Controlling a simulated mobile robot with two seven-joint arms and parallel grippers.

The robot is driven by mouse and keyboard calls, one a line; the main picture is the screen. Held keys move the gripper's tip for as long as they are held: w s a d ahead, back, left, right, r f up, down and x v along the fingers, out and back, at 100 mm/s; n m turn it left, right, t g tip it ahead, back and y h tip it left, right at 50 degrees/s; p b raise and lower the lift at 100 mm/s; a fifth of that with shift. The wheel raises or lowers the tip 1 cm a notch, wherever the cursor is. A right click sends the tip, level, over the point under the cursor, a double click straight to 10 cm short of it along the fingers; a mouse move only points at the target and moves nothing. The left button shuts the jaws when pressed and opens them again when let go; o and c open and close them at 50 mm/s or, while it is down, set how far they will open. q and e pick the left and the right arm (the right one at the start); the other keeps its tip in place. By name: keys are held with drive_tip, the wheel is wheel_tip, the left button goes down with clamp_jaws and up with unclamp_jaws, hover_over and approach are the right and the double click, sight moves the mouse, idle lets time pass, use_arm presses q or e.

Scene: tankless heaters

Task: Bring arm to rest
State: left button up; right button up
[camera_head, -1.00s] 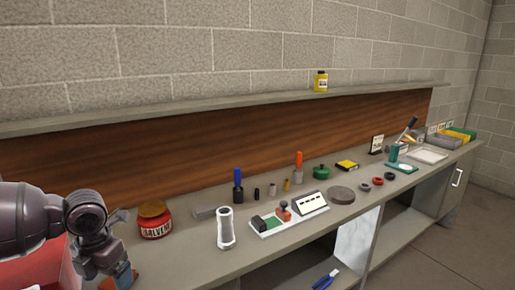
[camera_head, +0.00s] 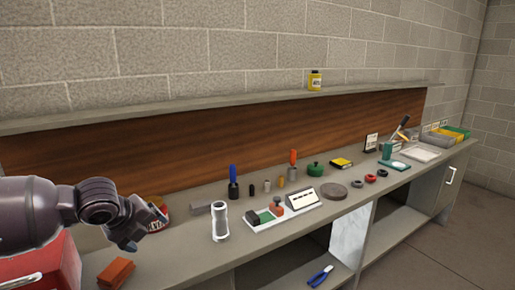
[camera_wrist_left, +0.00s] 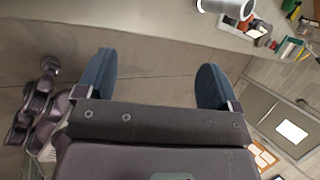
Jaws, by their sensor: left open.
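My left arm comes in from the left in the head view. Its gripper (camera_head: 154,216) hangs over the near left end of the workbench (camera_head: 190,262), in front of the red jar (camera_head: 166,213), which it mostly hides. In the left wrist view the two blue-grey fingers (camera_wrist_left: 156,82) are wide apart with nothing between them but floor. My right gripper is in neither view.
An orange-brown block (camera_head: 116,273) lies below the gripper, beside a red box (camera_head: 45,268). A silver cylinder (camera_head: 220,221) and a white tray (camera_head: 258,226) stand to the right. A shelf (camera_head: 240,101) runs along the wall.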

use_arm(q)
drive_tip(key=w+d+n+t+h, duration=0.1)
drive_tip(key=d+n+t+h, duration=0.25)
drive_tip(key=d+n, duration=0.45)
drive_tip(key=s+d+f+n+t+h, duration=0.3)
drive_tip(key=s+d+f+n, duration=0.1)
drive_tip(key=f+n, duration=0.15)
drive_tip(key=s+a+f+n+g+y, duration=0.1)
drive_tip(key=s+a+f+n+y, duration=0.3)
drive_tip(key=s+f, duration=0.8)
drive_tip(key=s+a+f+n+y, duration=0.5)
drive_tip(key=s+a+f+n, duration=0.4)
drive_tip(key=s+f, duration=0.4)
drive_tip(key=shift+s+a+g, duration=0.15)
drive_tip(key=shift+s+g, duration=0.2)
drive_tip(key=shift+s, duration=0.9)
drive_tip(key=shift+f, duration=0.1)
